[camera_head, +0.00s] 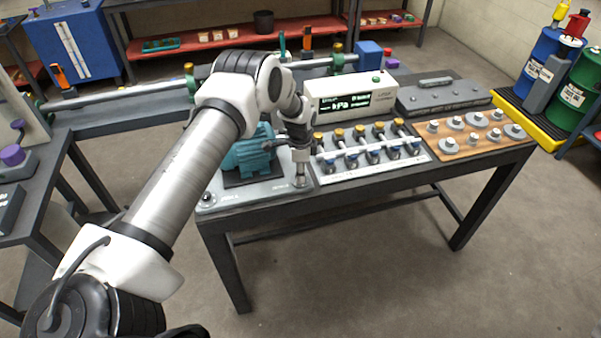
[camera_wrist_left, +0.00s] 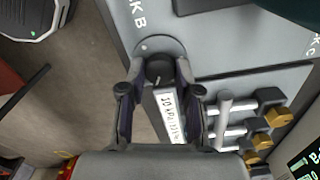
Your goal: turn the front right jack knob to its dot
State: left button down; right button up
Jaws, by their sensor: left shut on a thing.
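The front right jack knob (camera_wrist_left: 160,70) is dark and round, with a pale pointer line on its top, on the light grey base plate (camera_wrist_left: 200,38). A small pale dot (camera_wrist_left: 144,46) shows on the plate beside it, near the letters "K B". My left gripper (camera_wrist_left: 160,88) has its fingers on both sides of the knob and is shut on it. In the head view my left gripper (camera_head: 300,172) points down at the plate's front right corner and mostly hides the knob. The teal motor (camera_head: 246,156) stands on the plate. My right gripper is not in view.
A manifold with several blue and brass valves (camera_head: 370,152) stands close right of the gripper. A display box (camera_head: 350,96) is behind it. A wooden board with several metal discs (camera_head: 482,136) lies further right. Another jack knob (camera_head: 208,198) is at the plate's front left.

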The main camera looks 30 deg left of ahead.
pick_arm(q)
jog(key=n+b, duration=0.1)
jog(key=n, duration=0.1)
jog(key=shift+f+n+b, duration=0.2)
jog(key=shift+n+b, duration=0.6)
jog(key=shift+n, duration=0.5)
jog(key=n, duration=0.2)
jog(key=shift+s+n+b, duration=0.1)
jog(key=shift+n+b, duration=0.2)
jog(key=shift+b, duration=0.1)
jog(key=shift+r+n, duration=0.1)
jog(key=shift+n, duration=1.8)
jog(key=c, duration=0.8)
grip_release()
